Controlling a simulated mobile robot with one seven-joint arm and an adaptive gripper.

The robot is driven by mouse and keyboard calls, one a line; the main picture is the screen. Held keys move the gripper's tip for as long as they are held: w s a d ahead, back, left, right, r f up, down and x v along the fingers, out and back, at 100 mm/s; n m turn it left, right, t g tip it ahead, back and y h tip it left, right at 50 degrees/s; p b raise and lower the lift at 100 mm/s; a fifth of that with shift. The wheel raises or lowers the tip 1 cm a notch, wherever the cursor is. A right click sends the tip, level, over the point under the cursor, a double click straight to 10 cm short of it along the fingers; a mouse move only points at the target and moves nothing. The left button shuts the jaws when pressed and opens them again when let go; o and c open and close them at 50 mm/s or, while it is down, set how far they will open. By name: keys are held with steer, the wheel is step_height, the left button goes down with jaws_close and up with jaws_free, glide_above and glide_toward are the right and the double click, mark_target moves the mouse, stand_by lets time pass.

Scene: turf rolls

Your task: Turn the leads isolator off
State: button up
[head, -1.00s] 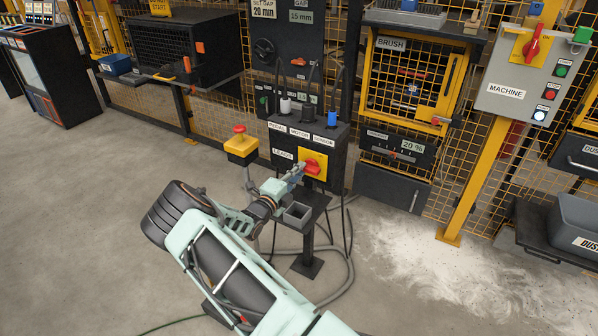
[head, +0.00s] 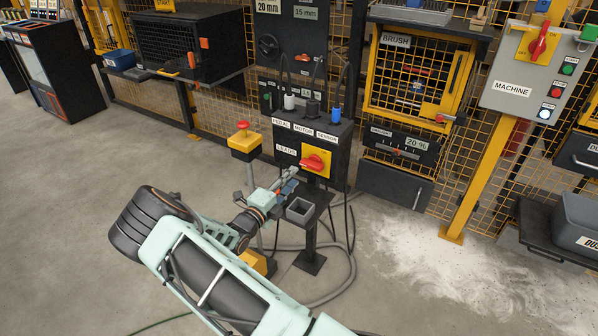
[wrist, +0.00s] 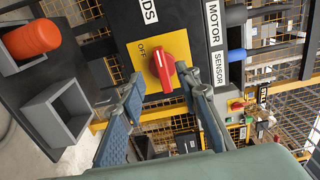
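The leads isolator is a red rotary knob (head: 312,162) on a yellow plate, on a black box (head: 335,150) on a stand. In the wrist view the red knob (wrist: 162,70) carries a white mark, its handle points up-down, and an "OFF" label is at its upper left. My gripper (head: 290,178) is just in front of and below-left of the knob in the head view. In the wrist view my gripper (wrist: 161,86) has its fingers spread apart, with the knob seen between and beyond them. I cannot tell whether a finger touches it.
A small open grey box (head: 300,209) is fixed below the isolator. A red button on a yellow box (head: 244,143) stands left. Cables hang around the stand. An orange cylinder (wrist: 32,40) shows in the wrist view. A grey machine panel (head: 528,85) is at right.

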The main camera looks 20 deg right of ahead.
steer(key=v, duration=0.4)
steer(key=shift+s+a, duration=0.3)
